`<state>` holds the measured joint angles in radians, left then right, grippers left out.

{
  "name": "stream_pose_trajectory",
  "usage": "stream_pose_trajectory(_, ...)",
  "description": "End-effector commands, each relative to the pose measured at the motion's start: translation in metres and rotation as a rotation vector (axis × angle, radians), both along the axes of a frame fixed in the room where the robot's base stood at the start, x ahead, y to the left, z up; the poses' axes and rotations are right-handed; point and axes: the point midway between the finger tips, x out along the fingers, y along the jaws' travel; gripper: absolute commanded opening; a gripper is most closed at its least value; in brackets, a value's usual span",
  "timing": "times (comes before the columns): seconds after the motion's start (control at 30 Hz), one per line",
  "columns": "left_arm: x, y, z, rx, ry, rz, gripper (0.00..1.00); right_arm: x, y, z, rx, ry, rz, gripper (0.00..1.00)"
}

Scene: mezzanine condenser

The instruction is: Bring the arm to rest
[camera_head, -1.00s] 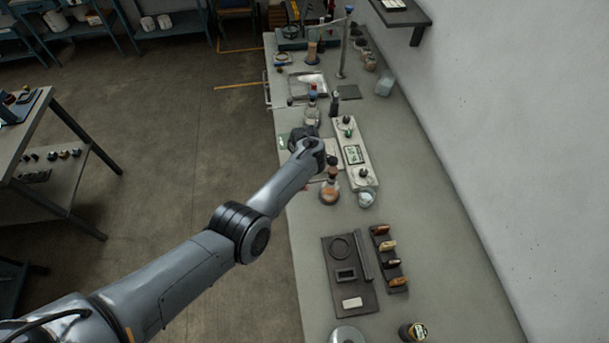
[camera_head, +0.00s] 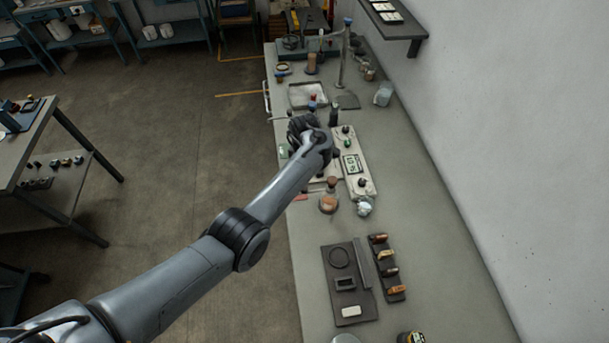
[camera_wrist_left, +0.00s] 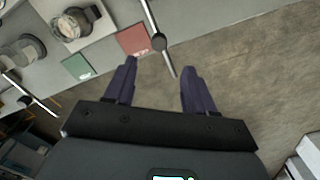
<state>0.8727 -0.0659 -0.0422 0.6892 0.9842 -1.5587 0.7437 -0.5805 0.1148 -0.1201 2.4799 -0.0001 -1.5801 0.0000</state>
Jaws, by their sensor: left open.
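My left arm reaches in from the lower left of the head view. Its wrist and the dark left gripper (camera_head: 302,126) are over the left edge of the long grey bench (camera_head: 400,200), beside a white two-knob instrument (camera_head: 352,164). The finger gap cannot be made out there. In the left wrist view, the two dark fingers of the left gripper (camera_wrist_left: 160,66) are spread apart with nothing between them. Bare floor and a thin metal rod (camera_wrist_left: 158,42) show beyond them. My right gripper is in neither view.
A round-bottomed flask (camera_head: 329,203) and a crumpled pale item (camera_head: 364,208) stand close to the forearm. The wall bounds the right side. Floor left of the bench is open.

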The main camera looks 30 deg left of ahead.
Motion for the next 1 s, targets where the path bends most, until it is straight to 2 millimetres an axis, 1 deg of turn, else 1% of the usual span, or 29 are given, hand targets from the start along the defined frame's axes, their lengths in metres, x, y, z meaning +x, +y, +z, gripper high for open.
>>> stream_pose_trajectory(0.03,0.0,0.001,0.006,0.001,-0.001,0.001,0.55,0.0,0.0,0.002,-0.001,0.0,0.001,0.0)
stream_pose_trajectory(0.2,0.0,0.0,0.013,0.0,0.0,0.001,0.55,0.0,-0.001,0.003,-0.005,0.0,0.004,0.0)
stream_pose_trajectory(0.67,-0.001,0.0,0.012,0.0,0.002,0.001,0.55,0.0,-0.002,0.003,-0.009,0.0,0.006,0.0)
stream_pose_trajectory(0.77,-0.008,0.0,0.003,0.0,0.018,0.001,0.55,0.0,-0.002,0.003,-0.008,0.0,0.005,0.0)
stream_pose_trajectory(0.87,-0.025,0.001,-0.021,0.0,0.059,0.002,0.55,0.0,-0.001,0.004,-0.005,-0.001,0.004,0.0)
stream_pose_trajectory(0.97,-0.056,0.004,-0.058,0.004,0.127,0.005,0.55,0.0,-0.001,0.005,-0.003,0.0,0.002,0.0)
stream_pose_trajectory(1.0,-0.073,0.006,-0.076,0.006,0.161,0.007,0.55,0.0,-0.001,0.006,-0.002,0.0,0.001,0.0)
